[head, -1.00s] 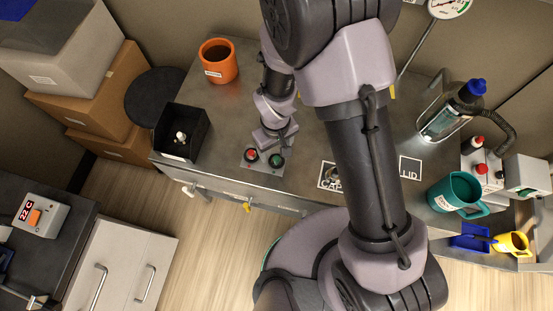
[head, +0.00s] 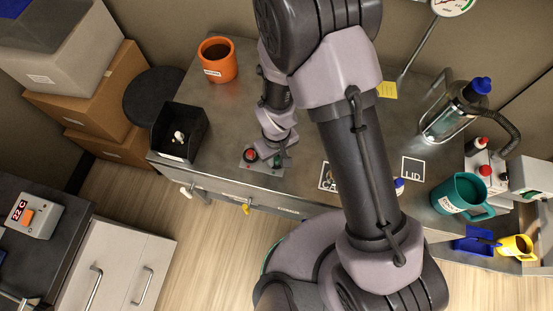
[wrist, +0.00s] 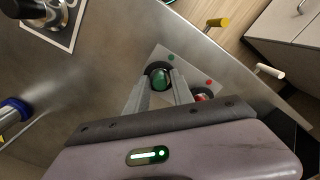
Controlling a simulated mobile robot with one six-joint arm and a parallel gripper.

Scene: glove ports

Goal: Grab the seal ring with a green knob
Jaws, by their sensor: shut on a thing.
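The seal ring with the green knob (wrist: 160,79) shows in the wrist view between the tips of my gripper (wrist: 161,92). My gripper is shut on it, over the small grey plate (wrist: 187,68). A dark ring shows around the green knob; I cannot tell whether it is clear of the plate. The red knob (wrist: 203,98) sits beside it on the same plate, partly behind a finger.
A black open bin (head: 180,133) with a small white thing in it stands left of the plate. An orange mug (head: 217,60) is at the back left. A teal mug (head: 461,195) and bottles stand at the right. Yellow and white handles project below the front edge.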

